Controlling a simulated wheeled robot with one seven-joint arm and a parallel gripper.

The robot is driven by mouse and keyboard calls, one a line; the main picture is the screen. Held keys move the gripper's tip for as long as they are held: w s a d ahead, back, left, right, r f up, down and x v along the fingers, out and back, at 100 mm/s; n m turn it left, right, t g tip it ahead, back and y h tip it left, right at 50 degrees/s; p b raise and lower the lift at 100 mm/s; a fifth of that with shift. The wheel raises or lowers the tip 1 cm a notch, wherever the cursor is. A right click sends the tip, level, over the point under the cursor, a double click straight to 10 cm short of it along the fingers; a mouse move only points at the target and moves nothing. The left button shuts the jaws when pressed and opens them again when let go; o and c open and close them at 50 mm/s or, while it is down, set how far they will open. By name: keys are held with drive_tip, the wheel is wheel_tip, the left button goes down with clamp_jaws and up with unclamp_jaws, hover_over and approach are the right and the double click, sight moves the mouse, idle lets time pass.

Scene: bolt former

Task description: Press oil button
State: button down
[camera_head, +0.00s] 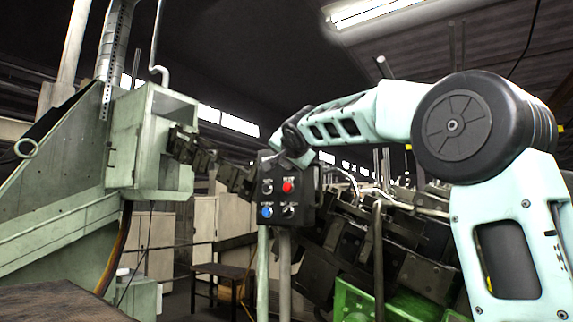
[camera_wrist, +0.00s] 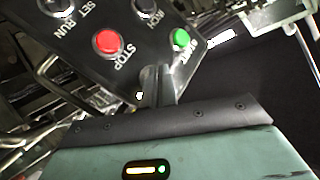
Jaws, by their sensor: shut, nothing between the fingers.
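In the head view a dark control box (camera_head: 262,240) on a post carries a red button (camera_head: 288,187), a blue button (camera_head: 267,212) and dark switches. Its labels are too small to read, so I cannot tell which is the oil button. In the wrist view a dark panel (camera_wrist: 150,58) shows a red button (camera_wrist: 107,42) labelled STOP, a green button (camera_wrist: 181,39) and parts of two knobs. My gripper (camera_wrist: 158,70) is shut and empty, its fingers over the panel's lower edge between the red and green buttons. Contact is unclear. In the head view the fingers are not discernible.
A pale green machine housing (camera_head: 150,140) stands at the left. Dark machinery (camera_head: 350,250) with bars and pipes fills the space right of the control box. A small table (camera_head: 220,270) stands behind at floor level. A green crate-like part (camera_head: 355,300) is low at the right.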

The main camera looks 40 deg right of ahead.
drive_tip(key=shift+s+a+b, duration=0.3)
drive_tip(key=shift+a+b, duration=0.45)
drive_tip(key=shift+b, duration=0.1)
drive_tip(key=a+b, duration=0.1)
drive_tip(key=s+a+b, duration=0.1)
drive_tip(key=a, duration=0.1)
drive_tip(key=a+b, duration=0.1)
drive_tip(key=shift+s+a+b, duration=0.3)
drive_tip(key=shift+s+a, duration=0.05)
idle(0.7)
